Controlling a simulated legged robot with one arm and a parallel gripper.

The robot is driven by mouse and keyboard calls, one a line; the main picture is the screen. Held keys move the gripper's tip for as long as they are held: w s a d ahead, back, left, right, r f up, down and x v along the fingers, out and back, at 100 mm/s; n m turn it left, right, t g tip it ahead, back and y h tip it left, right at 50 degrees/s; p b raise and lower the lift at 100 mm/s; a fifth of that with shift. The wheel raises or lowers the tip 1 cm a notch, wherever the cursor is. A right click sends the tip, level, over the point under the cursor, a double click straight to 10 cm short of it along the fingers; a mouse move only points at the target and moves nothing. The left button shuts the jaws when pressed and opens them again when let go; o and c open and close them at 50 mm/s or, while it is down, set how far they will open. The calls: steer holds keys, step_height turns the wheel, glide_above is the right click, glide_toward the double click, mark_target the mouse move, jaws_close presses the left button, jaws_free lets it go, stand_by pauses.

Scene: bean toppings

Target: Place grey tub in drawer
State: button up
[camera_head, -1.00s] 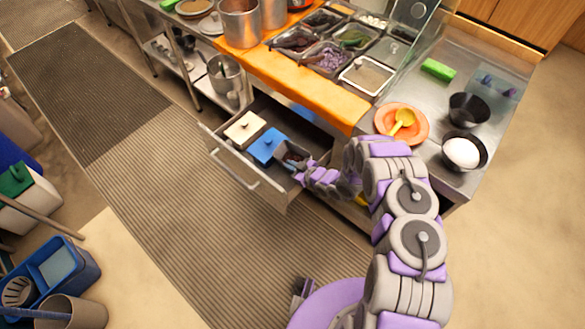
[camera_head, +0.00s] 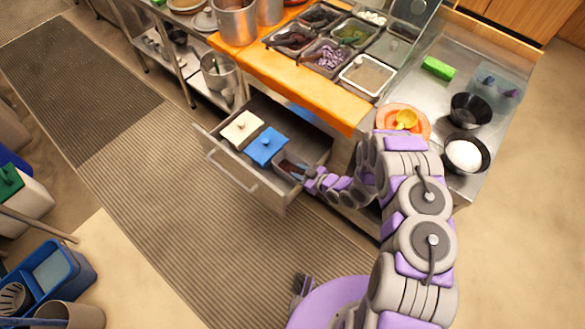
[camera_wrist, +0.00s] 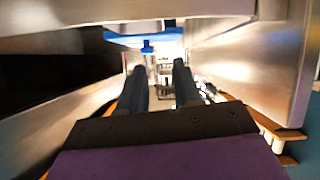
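The drawer (camera_head: 247,179) is pulled open below the counter. A small grey tub (camera_head: 291,168) with dark contents is inside it at the right end, beside a tub with a blue lid (camera_head: 266,147). My gripper (camera_head: 308,181) is at the drawer's right end, just right of the grey tub and partly hidden by its own wrist. In the wrist view my gripper (camera_wrist: 161,72) shows two dark fingers apart with nothing clearly held between them. The blue lid (camera_wrist: 146,37) is ahead of them; the grey tub cannot be made out there.
A tub with a white lid (camera_head: 241,128) sits left of the blue one in the drawer. The counter above holds topping pans, an orange plate (camera_head: 391,116) and black bowls (camera_head: 470,111). The striped floor mat (camera_head: 180,220) in front of the drawer is clear.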

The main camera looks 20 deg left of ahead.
steer(key=v, duration=0.7)
steer(key=shift+p, duration=0.35)
